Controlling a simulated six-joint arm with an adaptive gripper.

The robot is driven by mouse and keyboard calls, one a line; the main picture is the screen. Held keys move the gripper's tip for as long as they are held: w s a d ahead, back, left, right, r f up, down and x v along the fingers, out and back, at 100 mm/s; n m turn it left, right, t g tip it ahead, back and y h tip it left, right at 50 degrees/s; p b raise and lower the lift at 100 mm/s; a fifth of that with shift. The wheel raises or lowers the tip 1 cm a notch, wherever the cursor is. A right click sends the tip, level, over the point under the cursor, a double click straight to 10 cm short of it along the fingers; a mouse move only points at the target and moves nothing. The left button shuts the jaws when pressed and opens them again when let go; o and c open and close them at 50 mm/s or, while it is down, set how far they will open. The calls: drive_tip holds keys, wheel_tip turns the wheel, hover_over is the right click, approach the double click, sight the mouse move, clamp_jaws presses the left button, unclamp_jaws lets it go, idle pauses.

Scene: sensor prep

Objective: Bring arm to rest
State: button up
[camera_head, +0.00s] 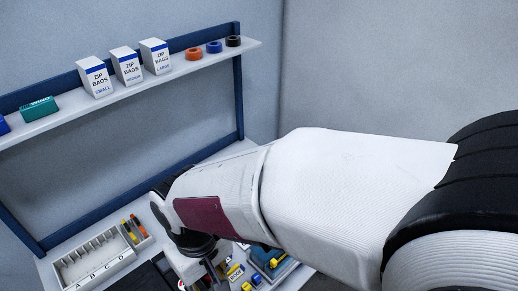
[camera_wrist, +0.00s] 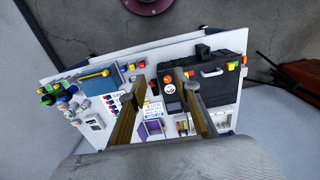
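My arm reaches across the head view from the right, and its wrist hangs over the bench. My gripper (camera_head: 215,272) points down there, partly cut off by the bottom edge. In the wrist view the two fingers of my gripper (camera_wrist: 160,78) stand apart with a gap between them and nothing held. Through the gap the bench top shows well beyond the fingertips, with a white labelled card and a purple-edged item (camera_wrist: 153,128). The gripper appears to be above the bench, touching nothing that I can see.
A divided white tray (camera_head: 95,262) lies at the bench's left. A shelf (camera_head: 130,92) holds zip bag boxes (camera_head: 126,66) and tape rolls (camera_head: 214,47). A black case (camera_wrist: 215,72) and coloured small parts crowd the bench. Grey floor (camera_wrist: 215,22) lies past its edge.

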drive_tip(key=s+d+r+m+t, duration=0.1)
drive_tip(key=d+r+m, duration=0.3)
drive_tip(key=d, duration=0.9)
drive_tip(key=s+d+r+m+t, duration=0.1)
drive_tip(key=d+r+m+t, duration=0.3)
drive_tip(key=d+r, duration=0.4)
drive_tip(key=d, duration=0.6)
drive_tip(key=shift+d+r+m+t, duration=0.15)
drive_tip(key=shift+r+m+t, duration=0.15)
drive_tip(key=shift+r+m, duration=0.1)
